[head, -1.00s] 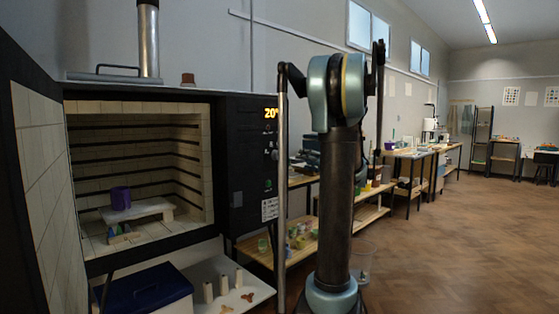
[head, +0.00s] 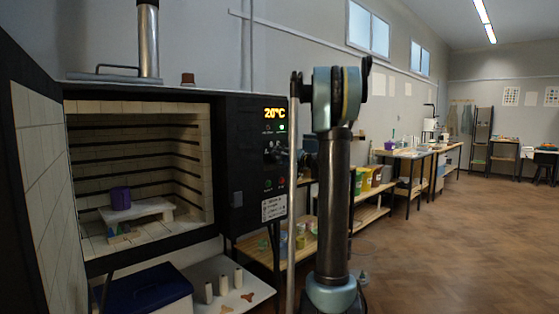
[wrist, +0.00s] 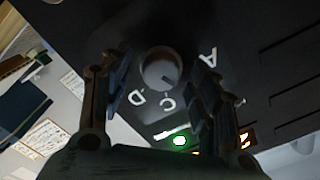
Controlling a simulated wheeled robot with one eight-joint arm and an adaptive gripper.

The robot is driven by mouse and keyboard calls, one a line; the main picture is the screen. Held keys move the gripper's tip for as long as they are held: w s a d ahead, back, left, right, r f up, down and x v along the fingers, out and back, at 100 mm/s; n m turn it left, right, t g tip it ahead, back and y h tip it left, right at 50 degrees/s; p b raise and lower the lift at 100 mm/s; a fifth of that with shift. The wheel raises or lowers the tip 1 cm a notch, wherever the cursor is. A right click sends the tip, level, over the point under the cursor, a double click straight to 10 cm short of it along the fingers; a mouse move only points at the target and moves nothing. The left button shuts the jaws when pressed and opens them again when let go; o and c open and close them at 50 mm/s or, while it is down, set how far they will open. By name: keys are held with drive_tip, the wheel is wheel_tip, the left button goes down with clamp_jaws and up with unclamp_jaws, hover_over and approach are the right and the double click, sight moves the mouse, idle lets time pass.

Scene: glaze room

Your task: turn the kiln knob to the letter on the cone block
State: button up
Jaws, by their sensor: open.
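The kiln knob (wrist: 161,68) is a round dark-grey dial on the black panel in the wrist view. White letters A (wrist: 208,57), C (wrist: 167,103) and D (wrist: 137,98) stand around it. A faint mark on the knob seems to face the C side. My gripper (wrist: 166,66) is open, one finger on each side of the knob in the picture; contact is not clear. In the head view, a small block with coloured cones (head: 119,230), likely the cone block, sits on the kiln floor by the shelf. Its letter is not readable.
The kiln panel (head: 268,200) shows 20°C. The kiln chamber is open, with a purple pot (head: 120,198) on a white shelf (head: 146,211). A blue-lidded box (head: 144,289) stands below. A long bench (head: 355,217) runs along the wall. The floor at right is clear.

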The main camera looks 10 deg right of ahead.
drive_tip(key=shift+w+a, duration=0.35)
drive_tip(key=shift+w, duration=0.1)
drive_tip(key=c, duration=0.9)
